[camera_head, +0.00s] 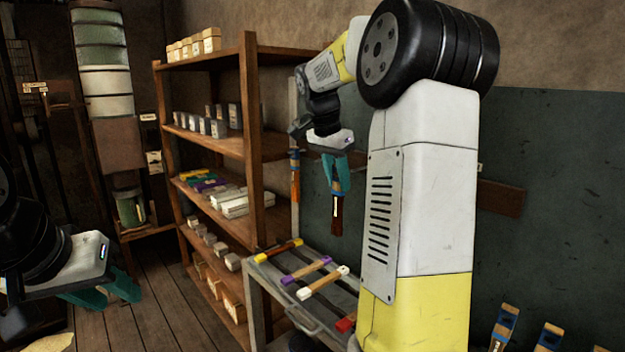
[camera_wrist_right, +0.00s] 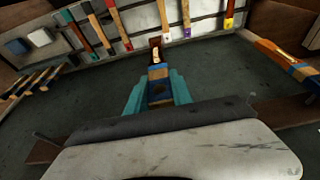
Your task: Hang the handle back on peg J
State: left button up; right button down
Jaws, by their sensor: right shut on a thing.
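My right gripper (camera_head: 339,176) is shut on a handle (camera_head: 337,214), which hangs down below the fingers in front of the dark wall panel. In the right wrist view the fingers (camera_wrist_right: 158,92) close on the handle's blue-banded part, and its dark reddish-brown end (camera_wrist_right: 155,44) with a small pale label points away. Another orange and blue handle (camera_head: 295,178) hangs to the left of the gripper; the right wrist view also has a hanging handle on the right (camera_wrist_right: 285,60). Peg J cannot be picked out; no letter is readable. My left gripper (camera_head: 107,290) is open and empty, low at the left.
A grey bench (camera_head: 262,290) below holds several coloured handles. A wooden shelf unit (camera_head: 250,150) with boxes stands to its left. More handles (camera_head: 505,325) hang at the lower right, by the wall panel (camera_head: 560,200). My right arm hides part of the wall and rail (camera_head: 500,197).

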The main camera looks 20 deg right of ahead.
aim_at(357, 169)
jog(key=shift+w+d+f, duration=0.1)
jog(key=shift+w+d, duration=0.35)
jog(key=shift+d, duration=0.7)
jog(key=shift+w+d+f, duration=0.15)
jog(key=shift+w+d, duration=0.35)
jog(key=shift+d, duration=0.6)
jog(key=shift+w+d+f, duration=0.1)
jog(key=shift+w+d, duration=0.35)
jog(key=shift+d, duration=0.7)
jog(key=shift+f, duration=0.1)
jog(key=c, duration=1)
grip_release()
jog(key=shift+c, duration=0.2)
